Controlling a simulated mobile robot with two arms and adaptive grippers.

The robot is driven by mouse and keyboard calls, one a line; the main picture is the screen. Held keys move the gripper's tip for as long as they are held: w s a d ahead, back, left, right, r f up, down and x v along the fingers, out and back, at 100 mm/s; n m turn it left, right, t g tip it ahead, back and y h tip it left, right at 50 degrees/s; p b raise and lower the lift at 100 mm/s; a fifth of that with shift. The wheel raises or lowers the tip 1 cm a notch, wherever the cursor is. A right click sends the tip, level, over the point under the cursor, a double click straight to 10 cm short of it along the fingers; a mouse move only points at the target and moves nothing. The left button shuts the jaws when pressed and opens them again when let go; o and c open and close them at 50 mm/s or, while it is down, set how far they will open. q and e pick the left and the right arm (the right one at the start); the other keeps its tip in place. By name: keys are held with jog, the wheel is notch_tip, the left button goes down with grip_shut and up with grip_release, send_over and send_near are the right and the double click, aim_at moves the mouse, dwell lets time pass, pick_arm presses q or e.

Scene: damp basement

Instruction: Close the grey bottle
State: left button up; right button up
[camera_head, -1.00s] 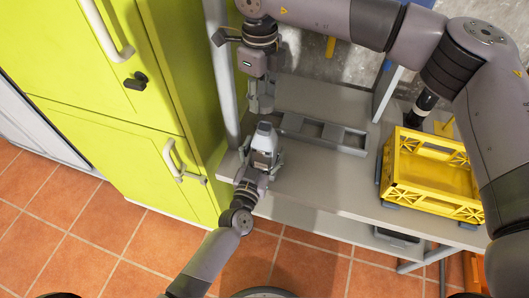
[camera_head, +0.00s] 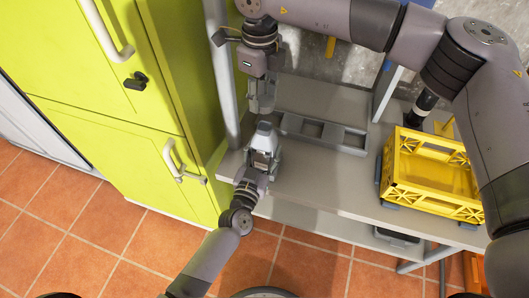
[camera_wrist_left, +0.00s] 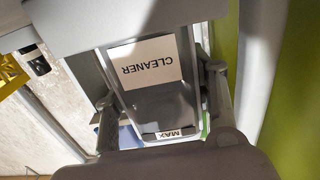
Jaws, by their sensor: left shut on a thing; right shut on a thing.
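The grey bottle (camera_head: 264,140) is at the left end of the grey table in the head view. My left gripper (camera_head: 261,160) is shut around its body. In the left wrist view the bottle (camera_wrist_left: 160,103) sits between both fingers, and its white CLEANER label appears upside down. My right gripper (camera_head: 261,88) is just beyond the bottle in the head view, shut on a small grey piece that looks like the cap (camera_head: 262,103). The fingers hide part of this piece. A small gap shows between it and the bottle's narrow top.
A grey divided tray (camera_head: 322,133) lies right of the bottle on the table (camera_head: 310,190). A yellow crate (camera_head: 432,200) stands farther right. A lime-green cabinet (camera_head: 150,90) with handles is close on the left, and a grey post (camera_head: 221,75) rises beside my right gripper.

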aim_at(260, 124)
jog(key=shift+a+f, duration=0.1)
jog(key=shift+f, duration=2.4)
jog(key=shift+f, duration=0.1)
jog(key=shift+f, duration=0.8)
jog(key=shift+f, duration=0.55)
jog(key=o, duration=0.7)
jog(key=shift+r, duration=0.1)
jog(key=shift+r, duration=2.15)
